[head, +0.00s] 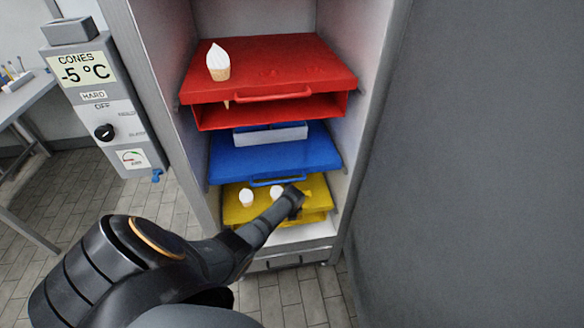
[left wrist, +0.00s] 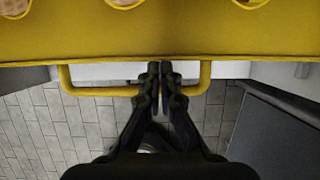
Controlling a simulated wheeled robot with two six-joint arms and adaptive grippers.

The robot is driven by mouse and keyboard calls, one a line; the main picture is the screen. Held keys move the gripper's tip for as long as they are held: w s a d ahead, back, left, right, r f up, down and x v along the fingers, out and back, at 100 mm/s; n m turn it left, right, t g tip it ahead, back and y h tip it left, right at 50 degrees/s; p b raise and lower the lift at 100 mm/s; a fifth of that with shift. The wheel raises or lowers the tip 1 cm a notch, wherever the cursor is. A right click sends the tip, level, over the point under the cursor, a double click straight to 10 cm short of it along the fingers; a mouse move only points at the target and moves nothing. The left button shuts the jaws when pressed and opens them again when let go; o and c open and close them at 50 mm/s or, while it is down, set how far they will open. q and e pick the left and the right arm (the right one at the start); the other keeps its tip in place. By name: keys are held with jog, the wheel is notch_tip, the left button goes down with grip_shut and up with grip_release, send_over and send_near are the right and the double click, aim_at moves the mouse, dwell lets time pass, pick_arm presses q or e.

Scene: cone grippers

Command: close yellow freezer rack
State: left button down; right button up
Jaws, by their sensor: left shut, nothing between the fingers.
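The yellow freezer rack (head: 315,187) is the lowest of three racks in the open freezer and carries white-topped cones. In the left wrist view the yellow rack (left wrist: 160,45) fills the top, and its yellow handle (left wrist: 100,91) sticks out below its front edge. My left gripper (head: 297,193) reaches down to the yellow rack's front. In the left wrist view its fingers (left wrist: 160,72) are shut and empty, at the middle of the handle and close to the rack's front edge. Whether they touch the rack I cannot tell. My arm hides part of the rack in the head view.
A blue rack (head: 265,157) with a pale tray (head: 270,133) is above the yellow one. A red rack (head: 270,65) with a cone (head: 218,62) is at the top. A control box (head: 100,95) stands left.

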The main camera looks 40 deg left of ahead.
pick_arm(q)
jog(key=v, duration=0.4)
jog(key=shift+w+a+r, duration=0.1)
jog(key=shift+r, duration=0.2)
jog(key=s+d, duration=0.8)
jog(key=d, duration=0.1)
jog(key=shift+d, duration=0.3)
jog(key=s+d+f+n+h, duration=0.1)
jog(key=s+f+n, duration=0.55)
jog(key=f, duration=0.45)
jog(key=s+f+n, duration=0.5)
jog(key=s+n, duration=0.1)
jog(key=s, duration=0.3)
jog(key=s+d+f+n+g+h, duration=0.1)
jog(key=s+f+n, duration=0.4)
jog(key=s+n, duration=0.2)
jog(key=s+d+f+n, duration=0.1)
jog(key=s+f+n, duration=0.4)
jog(key=s, duration=0.6)
jog(key=shift+s+f+n+g+h, duration=0.3)
jog(key=shift+s+f+n, duration=0.05)
jog(key=shift+n, duration=0.3)
jog(key=shift+w, duration=0.1)
